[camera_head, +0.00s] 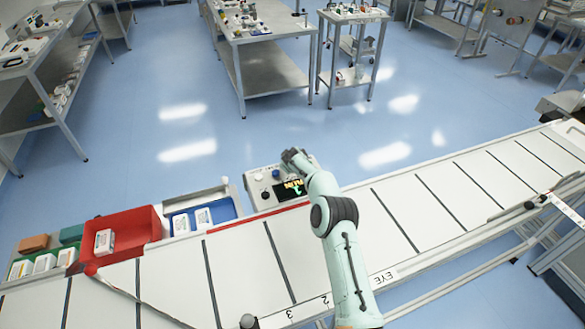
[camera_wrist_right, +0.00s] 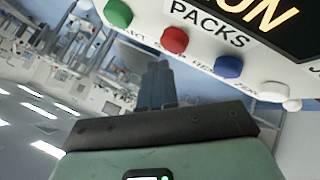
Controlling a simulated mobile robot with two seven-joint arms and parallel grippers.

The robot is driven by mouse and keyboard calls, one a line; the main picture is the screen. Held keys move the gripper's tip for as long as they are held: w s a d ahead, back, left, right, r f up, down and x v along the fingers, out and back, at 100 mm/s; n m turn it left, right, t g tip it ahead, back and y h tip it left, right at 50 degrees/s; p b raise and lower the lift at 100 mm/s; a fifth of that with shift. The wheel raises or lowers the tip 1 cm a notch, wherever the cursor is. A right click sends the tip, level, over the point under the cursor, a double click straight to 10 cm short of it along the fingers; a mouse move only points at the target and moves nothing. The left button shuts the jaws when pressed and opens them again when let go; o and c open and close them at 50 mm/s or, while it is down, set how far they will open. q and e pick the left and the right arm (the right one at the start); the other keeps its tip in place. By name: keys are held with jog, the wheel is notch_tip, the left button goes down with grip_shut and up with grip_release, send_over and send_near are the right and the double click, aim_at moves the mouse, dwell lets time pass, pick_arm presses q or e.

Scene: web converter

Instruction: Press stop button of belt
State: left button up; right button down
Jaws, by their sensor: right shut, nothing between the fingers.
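The control box (camera_head: 262,197) stands at the far edge of the conveyor belt (camera_head: 250,262), with a lit display. In the right wrist view its panel carries a green button (camera_wrist_right: 118,13), a red button (camera_wrist_right: 174,40), a blue button (camera_wrist_right: 228,66) and a white button (camera_wrist_right: 274,91). The small labels beneath them are only partly legible. My right gripper (camera_head: 291,154) reaches over the box in the head view. In the wrist view the gripper (camera_wrist_right: 158,66) is shut and empty, its tips just below the red button. I cannot tell whether they touch it. My left gripper is not in view.
A red bin (camera_head: 140,226) with a white pack and a blue tray (camera_head: 226,209) stand left of the box. Several smaller packs sit at the far left. The belt surface right of my arm is clear. Metal tables (camera_head: 265,22) stand farther back.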

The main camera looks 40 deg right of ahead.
jog(key=shift+f, duration=0.1)
dwell(0.4)
jog(key=shift+f, duration=0.3)
jog(key=shift+f, duration=0.7)
dwell(0.8)
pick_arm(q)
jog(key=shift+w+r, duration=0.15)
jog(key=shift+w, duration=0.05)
pick_arm(e)
jog(key=shift+r, duration=1.05)
jog(key=shift+r, duration=0.1)
jog(key=shift+r, duration=0.6)
jog(key=shift+r+p, duration=0.5)
jog(key=shift+r, duration=1.35)
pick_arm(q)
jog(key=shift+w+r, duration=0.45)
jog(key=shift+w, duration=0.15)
